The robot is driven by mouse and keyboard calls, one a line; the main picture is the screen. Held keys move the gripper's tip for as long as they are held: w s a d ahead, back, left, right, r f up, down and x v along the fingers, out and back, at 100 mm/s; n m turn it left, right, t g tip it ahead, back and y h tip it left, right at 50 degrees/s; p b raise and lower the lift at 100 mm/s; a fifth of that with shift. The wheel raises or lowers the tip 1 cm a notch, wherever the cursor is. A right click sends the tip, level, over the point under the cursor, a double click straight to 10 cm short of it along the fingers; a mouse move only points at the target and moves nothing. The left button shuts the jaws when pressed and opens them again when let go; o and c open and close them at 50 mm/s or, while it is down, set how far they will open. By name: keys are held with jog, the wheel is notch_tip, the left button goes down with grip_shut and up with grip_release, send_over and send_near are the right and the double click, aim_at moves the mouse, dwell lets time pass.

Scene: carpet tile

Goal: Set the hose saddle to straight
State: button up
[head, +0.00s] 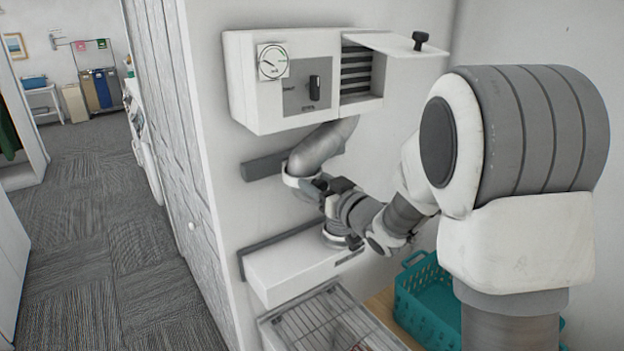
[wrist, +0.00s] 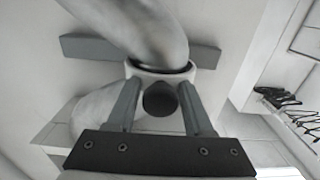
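The hose saddle (head: 292,181) is a white ring around a thick grey hose (head: 322,147) under the white wall unit. In the wrist view the saddle (wrist: 139,70) sits in the middle, with the hose (wrist: 140,28) coming down into it at a slant from the upper left. A round black knob (wrist: 160,98) stands out from its front. My gripper (head: 318,187) is at the saddle. In the wrist view its two fingers (wrist: 159,104) lie on either side of the knob. Whether they press on it is unclear. In the head view my gripper hides the knob.
The wall unit (head: 243,88) above has a gauge (head: 272,62), a black switch (head: 314,88) and an open flap (head: 395,45). A white ledge box (head: 290,262) is below, above a wire rack (head: 325,320). A teal basket (head: 425,300) stands at lower right.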

grip_shut()
dwell(1.1)
